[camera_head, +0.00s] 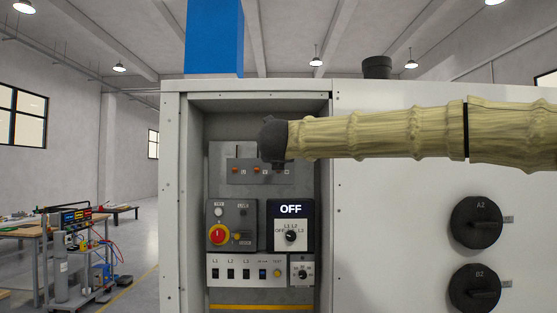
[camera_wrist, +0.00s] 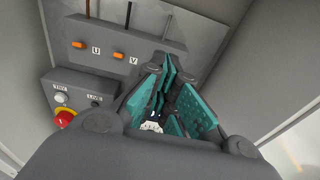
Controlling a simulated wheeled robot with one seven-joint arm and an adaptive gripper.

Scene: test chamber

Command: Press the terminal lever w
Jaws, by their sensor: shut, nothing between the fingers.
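The grey terminal block with small orange levers sits in the upper part of the open cabinet. In the wrist view, the U lever (camera_wrist: 78,44) and the V lever (camera_wrist: 118,55) show left of my gripper (camera_wrist: 172,68). The W lever is hidden behind the gripper there. My gripper has teal finger pads, is shut and empty, and points into the cabinet. I cannot tell whether it touches the block.
Below the block are a panel with a red knob (camera_head: 218,234) and a selector under an OFF display (camera_head: 291,209). A row of switches (camera_head: 246,273) lies lower. The cabinet's side walls (camera_head: 325,240) stand close on both sides. Black dials (camera_head: 476,222) sit on the right panel.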

